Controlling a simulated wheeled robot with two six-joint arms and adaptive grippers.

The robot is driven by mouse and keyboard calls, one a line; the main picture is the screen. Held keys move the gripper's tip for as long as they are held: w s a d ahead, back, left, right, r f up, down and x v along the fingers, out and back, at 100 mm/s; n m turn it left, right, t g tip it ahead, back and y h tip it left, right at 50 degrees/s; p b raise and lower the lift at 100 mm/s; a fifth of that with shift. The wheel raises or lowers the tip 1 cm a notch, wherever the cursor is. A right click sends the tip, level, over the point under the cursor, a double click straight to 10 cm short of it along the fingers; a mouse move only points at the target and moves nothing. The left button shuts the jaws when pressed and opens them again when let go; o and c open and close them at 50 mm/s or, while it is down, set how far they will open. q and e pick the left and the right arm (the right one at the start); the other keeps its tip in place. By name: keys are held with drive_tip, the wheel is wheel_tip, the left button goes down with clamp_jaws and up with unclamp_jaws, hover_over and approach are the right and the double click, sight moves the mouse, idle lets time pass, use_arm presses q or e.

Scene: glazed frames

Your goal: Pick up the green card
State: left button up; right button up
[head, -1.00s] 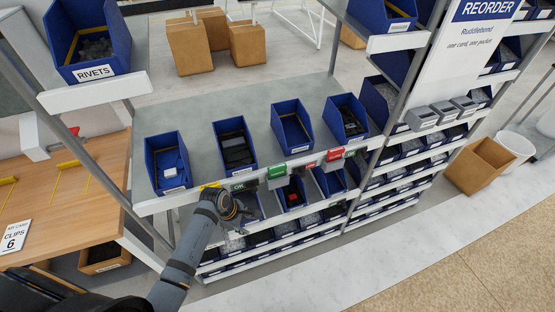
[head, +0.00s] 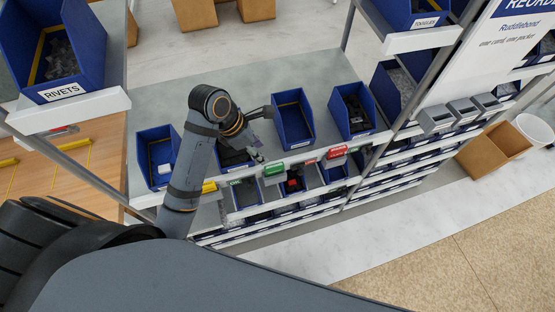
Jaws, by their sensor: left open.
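The green card (head: 274,169) hangs on the front edge of the grey shelf (head: 318,75), below and between two blue bins. My left gripper (head: 262,136) is above the shelf, just up and left of the green card, and not touching it as far as I can see. Its fingers are spread apart with nothing seen between them. My left arm covers part of a blue bin with dark contents (head: 233,160). My right gripper does not show.
Red cards (head: 337,151) are clipped to the right along the same edge, and a yellow card (head: 209,187) to the left. Blue bins (head: 293,118) stand on the shelf. A RIVETS bin (head: 62,91) sits higher at the left. Lower racks hold several more bins.

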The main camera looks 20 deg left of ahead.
sight(273, 166)
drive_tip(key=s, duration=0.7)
use_arm(q)
drive_tip(key=p+x, duration=0.1)
drive_tip(key=x, duration=0.2)
drive_tip(key=p+x, duration=0.1)
drive_tip(key=x, duration=0.2)
drive_tip(key=shift+s+d+f, duration=0.15)
drive_tip(key=shift+d, duration=0.15)
drive_tip(key=shift+s+p+x, duration=0.25)
drive_tip(key=shift+p+x, duration=0.05)
drive_tip(key=shift+x, duration=0.95)
drive_tip(key=shift+w+d+f, duration=0.15)
drive_tip(key=shift+f, duration=0.2)
drive_tip(key=c, duration=0.4)
clamp_jaws()
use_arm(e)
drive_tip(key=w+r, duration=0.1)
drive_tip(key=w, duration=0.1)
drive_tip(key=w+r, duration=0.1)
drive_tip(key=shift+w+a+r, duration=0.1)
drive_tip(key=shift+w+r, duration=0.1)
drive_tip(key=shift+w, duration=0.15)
